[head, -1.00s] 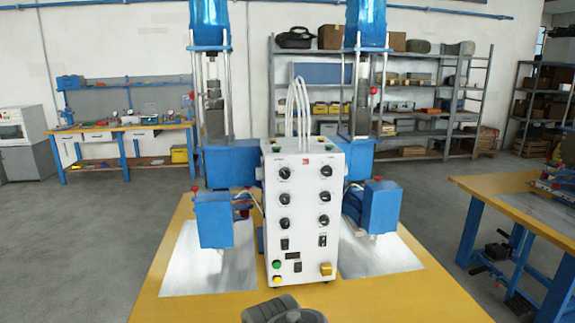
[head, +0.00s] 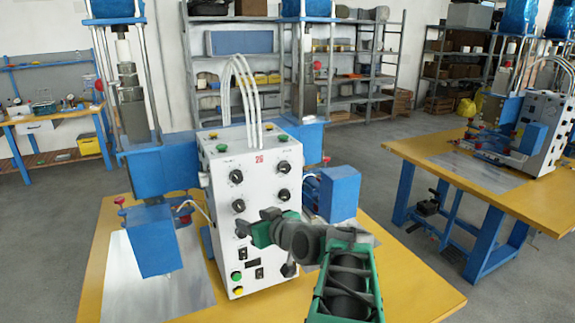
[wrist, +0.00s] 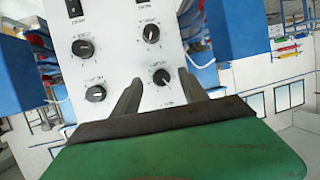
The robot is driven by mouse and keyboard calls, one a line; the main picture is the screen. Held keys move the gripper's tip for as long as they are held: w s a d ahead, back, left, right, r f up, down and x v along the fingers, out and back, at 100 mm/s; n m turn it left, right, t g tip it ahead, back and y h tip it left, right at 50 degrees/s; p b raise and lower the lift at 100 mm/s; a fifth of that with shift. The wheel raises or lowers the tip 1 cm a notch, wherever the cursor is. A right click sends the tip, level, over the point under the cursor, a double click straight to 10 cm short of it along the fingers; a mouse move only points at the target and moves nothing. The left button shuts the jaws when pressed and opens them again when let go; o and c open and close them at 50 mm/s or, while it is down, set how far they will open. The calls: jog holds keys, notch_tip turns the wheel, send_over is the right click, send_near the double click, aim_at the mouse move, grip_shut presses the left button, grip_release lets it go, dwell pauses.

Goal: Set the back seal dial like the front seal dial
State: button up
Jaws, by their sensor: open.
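The white control box (head: 250,160) stands on the yellow bench with black dials in two columns. Left-column dials (head: 237,176) and right-column dials (head: 283,167) show in the head view. Their labels are too small to read, so I cannot tell which are the front and back seal dials. In the wrist view, two dials are at left, an upper one (wrist: 83,47) and a lower one (wrist: 95,93); two more are at right, an upper one (wrist: 151,33) and a lower one (wrist: 161,77). My gripper (wrist: 160,88) is open, its fingers on either side of the lower right dial; contact is unclear.
Blue press units (head: 150,240) flank the box, with another blue block (head: 338,192) at right. Switches, buttons (head: 237,277) and a knob (head: 289,269) sit low on the panel. White hoses (head: 242,105) rise above it. A second bench (head: 450,165) stands at right.

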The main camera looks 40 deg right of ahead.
aim_at(286, 170)
jog(key=s+d+r+m+t+h, duration=0.25)
jog(key=s+d+r+h, duration=0.2)
jog(key=d+r, duration=0.5)
jog(key=shift+n+t+y, duration=0.25)
jog(key=shift+t+y, duration=0.1)
jog(key=shift+t, duration=0.1)
jog(key=w+d+p, duration=0.1)
jog(key=w, duration=0.1)
jog(key=w+d+f+p, duration=0.1)
jog(key=w, duration=0.1)
jog(key=w+d+p, duration=0.1)
jog(key=w, duration=0.1)
jog(key=shift+w+d+f+p, duration=0.15)
jog(key=shift+w+d+p, duration=0.15)
jog(key=shift+d, duration=0.1)
jog(key=shift+c, duration=0.5)
grip_shut()
